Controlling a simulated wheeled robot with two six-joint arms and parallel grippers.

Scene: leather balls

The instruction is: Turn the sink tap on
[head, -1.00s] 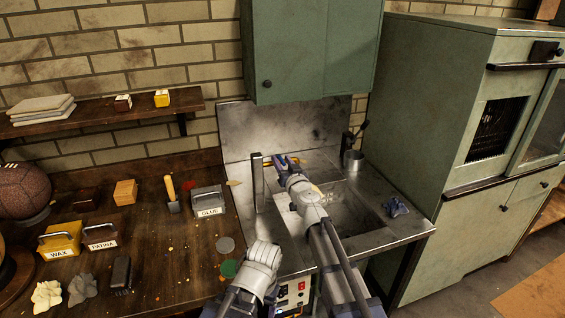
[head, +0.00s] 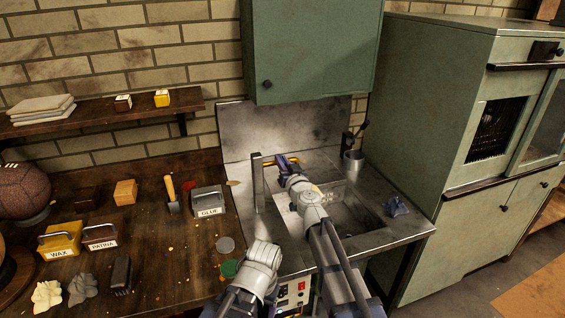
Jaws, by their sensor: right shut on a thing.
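The sink tap (head: 258,182) is a dark grey squared post with a bent top, standing at the left edge of the metal sink (head: 350,215). My right gripper (head: 283,160) reaches over the basin from the front. Its dark blue fingers are closed together beside the top of the tap, shut on a part of it. The gripped part is mostly hidden by the fingers. No water is visible. My left arm (head: 262,262) is folded at the front left of the sink, with its gripper not in view.
A grey glue box (head: 208,201) stands on the workbench left of the sink. A green cabinet (head: 315,50) hangs above.

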